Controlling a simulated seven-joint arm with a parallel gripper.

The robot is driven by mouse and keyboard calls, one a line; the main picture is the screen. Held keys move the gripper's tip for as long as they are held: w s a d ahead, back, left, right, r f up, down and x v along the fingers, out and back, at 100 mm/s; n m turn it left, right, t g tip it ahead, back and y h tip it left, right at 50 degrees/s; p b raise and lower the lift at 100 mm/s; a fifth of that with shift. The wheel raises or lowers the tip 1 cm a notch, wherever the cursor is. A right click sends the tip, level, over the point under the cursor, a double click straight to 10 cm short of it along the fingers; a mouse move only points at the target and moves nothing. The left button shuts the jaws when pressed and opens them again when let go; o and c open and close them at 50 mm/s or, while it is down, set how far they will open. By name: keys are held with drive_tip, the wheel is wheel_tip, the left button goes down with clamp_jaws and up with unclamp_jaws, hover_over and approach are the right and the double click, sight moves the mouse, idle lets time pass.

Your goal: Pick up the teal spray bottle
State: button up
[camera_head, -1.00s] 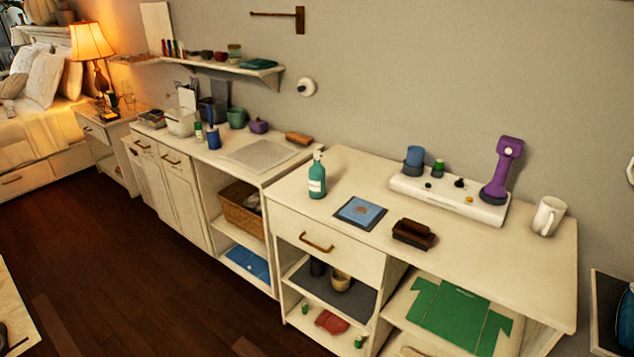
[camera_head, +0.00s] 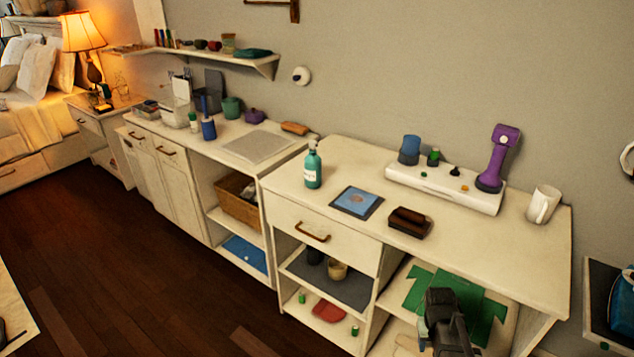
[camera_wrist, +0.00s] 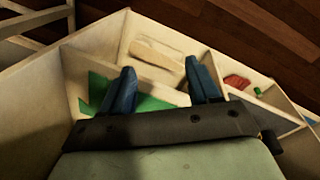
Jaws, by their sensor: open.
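The teal spray bottle (camera_head: 312,168) stands upright on the left end of the white counter (camera_head: 480,255), behind the drawer with the brown handle. It has a pale label. My gripper (camera_wrist: 164,90) is open and empty in the wrist view, its two dark blue fingers apart over the lower shelves. In the head view my dark arm end (camera_head: 447,325) shows at the bottom right, in front of the shelf with the green folded item, well right of and below the bottle. The bottle is not visible in the wrist view.
Right of the bottle lie a blue square pad (camera_head: 357,201) and a dark brown brush-like block (camera_head: 409,222). Further back are a white base (camera_head: 440,188) with a purple device (camera_head: 497,160), and a white mug (camera_head: 543,204). Bare counter lies around the bottle.

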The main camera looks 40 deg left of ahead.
drive_tip(key=w+a+r+n+t, duration=0.2)
drive_tip(key=w+a+r, duration=0.2)
drive_tip(key=a+r, duration=0.6)
wheel_tip(320, 180, up, 37)
drive_tip(key=t+y, duration=0.2)
drive_tip(key=y, duration=0.4)
hover_over(313, 143)
drive_tip(key=s+d, duration=0.4)
drive_tip(key=d, duration=0.1)
drive_tip(key=shift+n, duration=0.3)
drive_tip(key=x, duration=0.8)
drive_tip(key=shift+s+a+f, duration=0.2)
drive_tip(key=shift+a+f, duration=0.05)
drive_tip(key=shift+f, duration=0.05)
drive_tip(key=shift+a+x, duration=0.15)
drive_tip(key=shift+x, duration=1.15)
drive_tip(key=shift+a+x, duration=0.15)
drive_tip(key=shift+x, duration=1.1)
drive_tip(key=shift+r, duration=0.1)
